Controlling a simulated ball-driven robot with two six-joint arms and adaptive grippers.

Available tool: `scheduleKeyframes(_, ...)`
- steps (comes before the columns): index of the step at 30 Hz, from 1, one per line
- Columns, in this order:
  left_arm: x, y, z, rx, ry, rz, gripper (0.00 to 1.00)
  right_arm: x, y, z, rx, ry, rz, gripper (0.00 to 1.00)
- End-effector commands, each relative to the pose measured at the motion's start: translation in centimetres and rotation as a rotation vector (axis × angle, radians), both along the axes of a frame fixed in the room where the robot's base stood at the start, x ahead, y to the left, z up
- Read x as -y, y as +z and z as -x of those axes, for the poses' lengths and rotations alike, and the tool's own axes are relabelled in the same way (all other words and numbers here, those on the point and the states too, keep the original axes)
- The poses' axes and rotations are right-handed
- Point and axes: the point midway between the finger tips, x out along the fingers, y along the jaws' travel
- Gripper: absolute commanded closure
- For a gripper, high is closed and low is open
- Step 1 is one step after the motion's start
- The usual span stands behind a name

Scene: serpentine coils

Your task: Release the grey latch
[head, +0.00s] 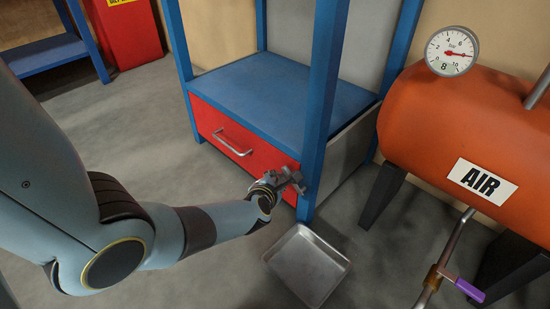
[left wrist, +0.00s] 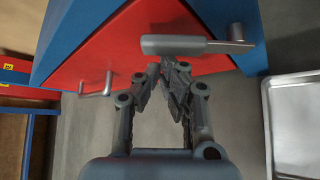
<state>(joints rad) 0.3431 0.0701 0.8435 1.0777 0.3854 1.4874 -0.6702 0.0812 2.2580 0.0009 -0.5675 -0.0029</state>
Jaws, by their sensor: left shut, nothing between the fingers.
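In the head view the left gripper (head: 283,181) is at the right end of the red drawer front (head: 225,134), and the latch is hard to separate from the fingers there. The drawer looks closed. My right gripper is in neither view.
A drawer handle (head: 232,143) sticks out left of the gripper. The blue cabinet post (head: 322,100) is close at right. A metal tray (head: 307,264) lies on the floor below. An orange air tank (head: 440,120) with a gauge (head: 451,51) and a purple-handled valve (head: 469,290) is at right.

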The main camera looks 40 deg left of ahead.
Motion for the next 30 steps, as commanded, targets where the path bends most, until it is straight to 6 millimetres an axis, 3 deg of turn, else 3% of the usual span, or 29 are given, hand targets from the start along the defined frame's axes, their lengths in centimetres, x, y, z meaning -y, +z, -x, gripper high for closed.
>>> scheduleKeyframes(15,2.2,2.4,0.2,0.035,0.0,-0.458,1.0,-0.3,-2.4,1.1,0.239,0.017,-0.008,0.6)
scheduleKeyframes(30,4.2,3.8,0.3,0.037,0.0,-0.462,1.0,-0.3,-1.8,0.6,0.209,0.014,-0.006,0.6)
